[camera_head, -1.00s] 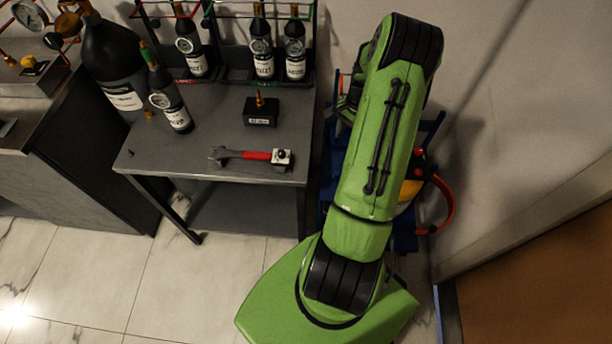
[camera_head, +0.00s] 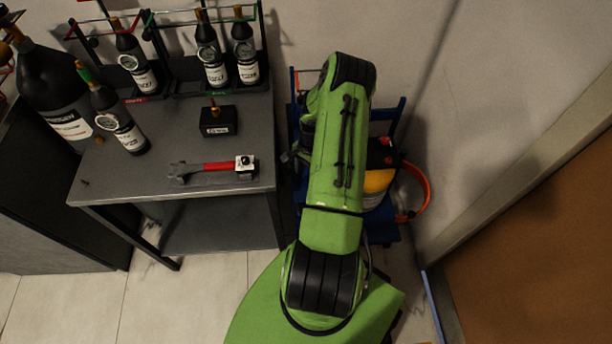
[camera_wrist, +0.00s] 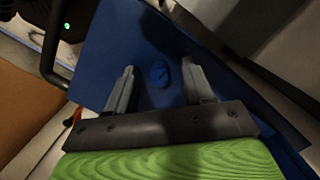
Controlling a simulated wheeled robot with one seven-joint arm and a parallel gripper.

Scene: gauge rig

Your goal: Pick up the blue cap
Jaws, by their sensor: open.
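The blue cap (camera_wrist: 159,75) is a small round disc in the wrist view. It lies on a flat blue surface (camera_wrist: 118,45) of almost the same colour. My gripper (camera_wrist: 160,80) is open, with one grey finger on each side of the cap in the picture. The fingers appear apart from the cap; the height between them and the surface is hard to tell. In the head view, my green arm hides the cap and my gripper.
A blue cart (camera_head: 397,118) stands behind my arm, with a yellow and black item (camera_head: 378,180) and an orange hoop (camera_head: 425,190). A grey table (camera_head: 105,165) to the left holds bottles, a red-handled wrench (camera_head: 215,166) and a black block (camera_head: 218,121). A wall is on the right.

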